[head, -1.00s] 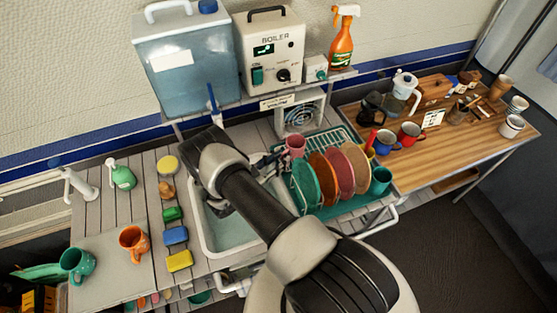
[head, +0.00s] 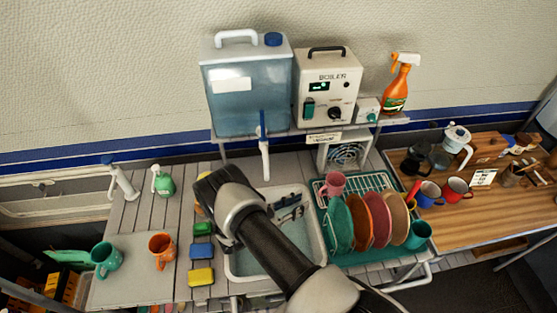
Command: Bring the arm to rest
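My arm (head: 285,255) reaches up from the bottom right of the head view, over the left part of the sink. Its dark far end (head: 212,184) is above the counter beside the sink's left rim. The fingers of my gripper cannot be made out; the wrist hides them or they blend into the dark end. Whether it is open, shut or holding something does not show.
The sink (head: 308,240) holds some utensils. A rack (head: 377,181) of plates stands right of it. Sponges (head: 202,251), an orange mug (head: 162,249) and a teal mug (head: 106,259) are left. A water tank (head: 246,90) and boiler (head: 326,85) stand on the shelf.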

